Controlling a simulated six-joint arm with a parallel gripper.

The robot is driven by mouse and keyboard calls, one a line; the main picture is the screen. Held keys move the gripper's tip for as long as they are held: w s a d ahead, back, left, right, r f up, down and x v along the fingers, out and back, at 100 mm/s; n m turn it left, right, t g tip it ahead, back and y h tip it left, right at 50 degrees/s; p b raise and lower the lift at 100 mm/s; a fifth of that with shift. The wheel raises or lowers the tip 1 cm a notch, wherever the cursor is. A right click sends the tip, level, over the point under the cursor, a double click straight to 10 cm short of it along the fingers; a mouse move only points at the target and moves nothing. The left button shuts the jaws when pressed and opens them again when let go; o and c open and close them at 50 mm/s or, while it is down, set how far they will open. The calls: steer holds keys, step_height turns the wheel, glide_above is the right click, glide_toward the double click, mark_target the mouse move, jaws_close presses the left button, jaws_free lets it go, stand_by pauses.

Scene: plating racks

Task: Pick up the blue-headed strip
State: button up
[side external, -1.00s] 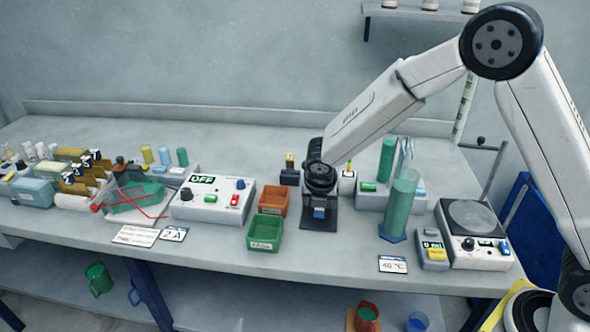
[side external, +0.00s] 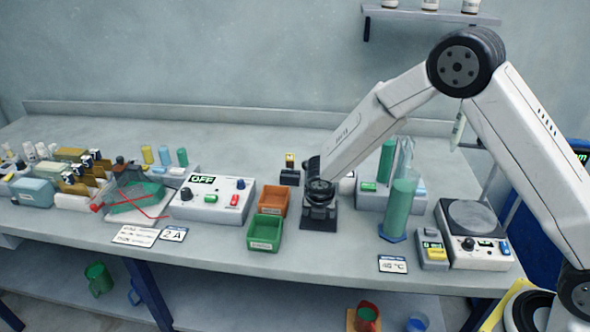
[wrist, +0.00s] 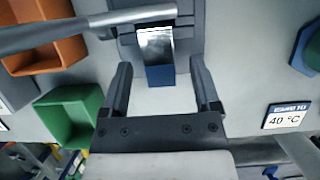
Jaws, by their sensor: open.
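The blue-headed strip shows in the wrist view, with a shiny silver body and a blue head (wrist: 160,76). It rests at a dark grey stand (wrist: 187,32) with a grey rod. My gripper (wrist: 160,66) is open, with one finger on each side of the blue head and a gap on both sides. In the side external view, my gripper (side external: 320,200) is low over the dark stand's base (side external: 318,224) and hides the strip.
A green bin (side external: 265,232) and an orange bin (side external: 273,200) stand close left of my gripper. A green cylinder (side external: 401,208) on a blue base stands to the right, with a 40 °C card (side external: 392,264) in front. Bare bench lies between.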

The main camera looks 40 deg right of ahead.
stand_by(0.4)
jaws_close()
steer(key=shift+r, duration=0.15)
step_height(320, 180, up, 18)
stand_by(0.9)
stand_by(0.5)
